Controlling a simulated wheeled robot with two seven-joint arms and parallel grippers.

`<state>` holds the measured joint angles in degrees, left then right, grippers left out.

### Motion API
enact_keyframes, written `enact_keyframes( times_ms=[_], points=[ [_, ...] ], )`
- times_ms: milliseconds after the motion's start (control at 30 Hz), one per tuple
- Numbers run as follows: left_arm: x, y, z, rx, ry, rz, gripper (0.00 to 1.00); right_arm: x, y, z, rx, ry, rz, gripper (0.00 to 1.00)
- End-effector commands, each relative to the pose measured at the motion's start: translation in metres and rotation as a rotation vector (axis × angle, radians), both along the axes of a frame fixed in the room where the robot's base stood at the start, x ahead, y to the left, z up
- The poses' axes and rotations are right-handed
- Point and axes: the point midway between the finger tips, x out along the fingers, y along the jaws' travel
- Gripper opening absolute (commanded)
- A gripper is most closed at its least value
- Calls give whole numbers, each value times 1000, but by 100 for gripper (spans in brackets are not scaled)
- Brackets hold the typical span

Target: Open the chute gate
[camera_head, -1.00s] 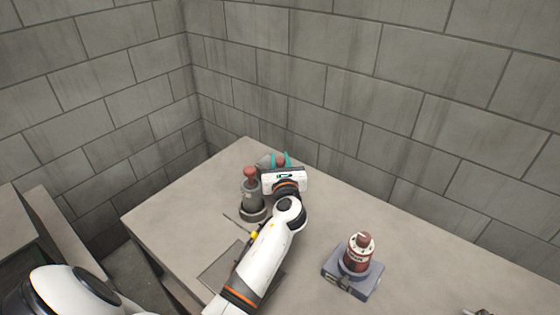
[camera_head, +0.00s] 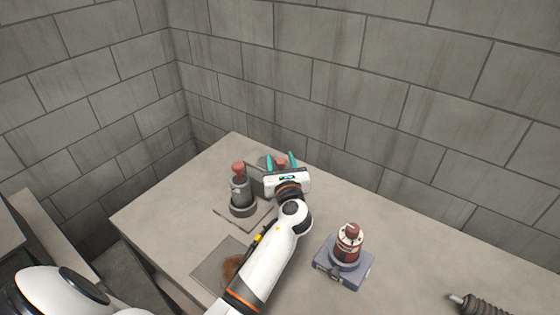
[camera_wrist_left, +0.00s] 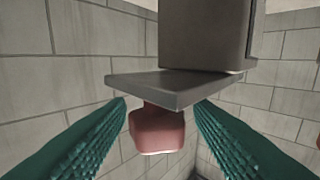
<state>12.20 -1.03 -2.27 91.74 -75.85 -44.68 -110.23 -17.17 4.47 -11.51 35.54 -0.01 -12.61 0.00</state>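My left gripper (camera_head: 282,161) reaches over the table's far part. Its teal fingers are apart, with a red knob (camera_head: 281,164) seen between them. In the left wrist view the pinkish-red knob (camera_wrist_left: 157,130) sits against a flat grey plate (camera_wrist_left: 180,90), between the two fingers, with a gap on each side. A larger grey block (camera_wrist_left: 205,35) adjoins the plate. In the head view a grey upright panel (camera_head: 255,177) stands beside the gripper, partly hidden by it. I cannot tell which part is the chute gate. My right gripper is not in view.
A dark post with a red top (camera_head: 240,192) stands just left of the gripper. A ribbed grey tube (camera_head: 482,305) lies at the lower right. A brown patch (camera_head: 231,268) shows beside my arm.

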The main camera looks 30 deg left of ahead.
Motion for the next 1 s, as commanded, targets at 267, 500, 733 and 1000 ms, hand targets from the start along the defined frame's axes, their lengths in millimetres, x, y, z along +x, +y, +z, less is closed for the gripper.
enact_keyframes(
  times_ms=[267,500,733,1000],
  points=[
    [-2,-3,0,0,-1,-1,48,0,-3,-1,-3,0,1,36],
    [-32,-28,-2,-1,0,-2,48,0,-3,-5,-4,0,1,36],
    [-69,-59,-2,-3,0,-1,48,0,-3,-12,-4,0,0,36],
    [-90,-77,0,0,0,0,48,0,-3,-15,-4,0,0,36]
  ],
)
